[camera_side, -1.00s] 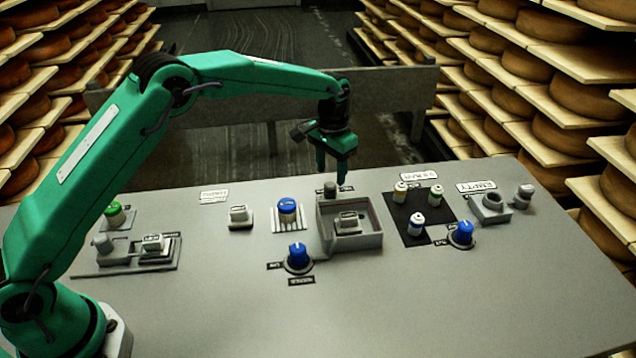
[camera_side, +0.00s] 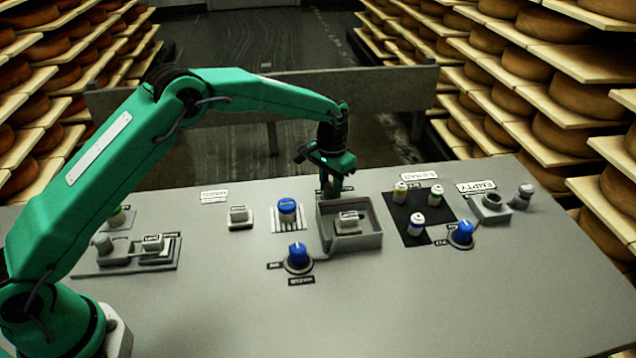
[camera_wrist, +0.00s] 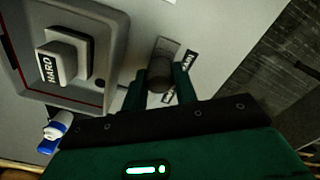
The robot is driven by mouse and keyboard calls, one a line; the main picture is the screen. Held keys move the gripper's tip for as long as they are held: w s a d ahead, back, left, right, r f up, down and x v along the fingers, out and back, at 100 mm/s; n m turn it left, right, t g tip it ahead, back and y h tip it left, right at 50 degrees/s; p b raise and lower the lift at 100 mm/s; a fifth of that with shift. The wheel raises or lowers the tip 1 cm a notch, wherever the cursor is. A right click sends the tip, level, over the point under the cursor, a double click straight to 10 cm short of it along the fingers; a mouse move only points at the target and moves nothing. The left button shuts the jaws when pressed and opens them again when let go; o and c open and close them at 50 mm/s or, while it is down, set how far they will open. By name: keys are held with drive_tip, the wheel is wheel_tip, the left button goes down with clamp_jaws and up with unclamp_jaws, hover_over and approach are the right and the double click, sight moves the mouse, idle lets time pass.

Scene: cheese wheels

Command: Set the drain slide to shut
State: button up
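The drain slide's dark grey knob (camera_wrist: 162,75) stands on a grey strip just behind the walled tray, with small labels beside it in the wrist view. My gripper (camera_wrist: 161,78) is down over it, one finger on each side. The fingers look spread, with the knob between them; whether they touch it I cannot tell. In the side view my gripper (camera_side: 334,190) is behind the tray's back wall and mostly hides the knob. The label wording is too small to read, so which end is shut is unclear.
The walled tray (camera_side: 358,242) holds a block marked HARD (camera_wrist: 62,62). A blue-topped jar (camera_side: 287,211) stands to its left, a blue dial (camera_side: 298,257) in front. Several small jars stand on a black mat (camera_side: 404,233) to the right. The front of the table is clear.

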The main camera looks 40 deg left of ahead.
clamp_jaws()
drive_tip(key=shift+w+d, duration=1.55)
drive_tip(key=shift+w, duration=0.1)
drive_tip(key=shift+r, duration=0.1)
drive_tip(key=o, duration=0.8)
unclamp_jaws()
drive_tip(key=shift+s, duration=0.1)
